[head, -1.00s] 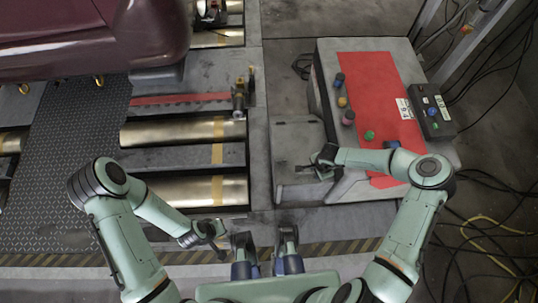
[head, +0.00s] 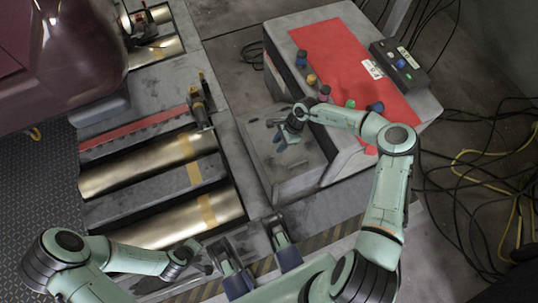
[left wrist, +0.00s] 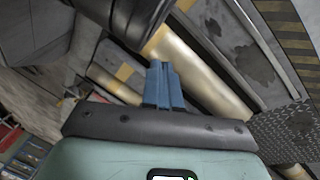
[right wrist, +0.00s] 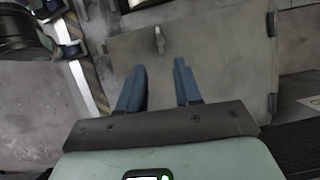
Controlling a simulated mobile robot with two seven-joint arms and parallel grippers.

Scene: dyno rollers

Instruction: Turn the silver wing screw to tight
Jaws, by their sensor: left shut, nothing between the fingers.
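A small silver wing screw (right wrist: 159,40) stands on a flat grey panel (right wrist: 220,60) in the right wrist view. It lies beyond the tips of my right gripper (right wrist: 159,66), about in line with the gap between them. The right gripper's blue fingers are apart and empty. In the head view the right gripper (head: 289,136) is over the grey lower box (head: 290,165); I cannot make out the screw clearly there. My left gripper (left wrist: 162,64) has its fingers together, with nothing between them. In the head view the left arm's end is low, by the rollers.
A red-topped cabinet (head: 335,60) with several coloured knobs stands behind the grey box. A dark control box (head: 400,62) is at its right edge. Metal rollers (head: 150,165) and a brass fitting (head: 201,108) are at left. Cables (head: 480,165) lie on the right floor.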

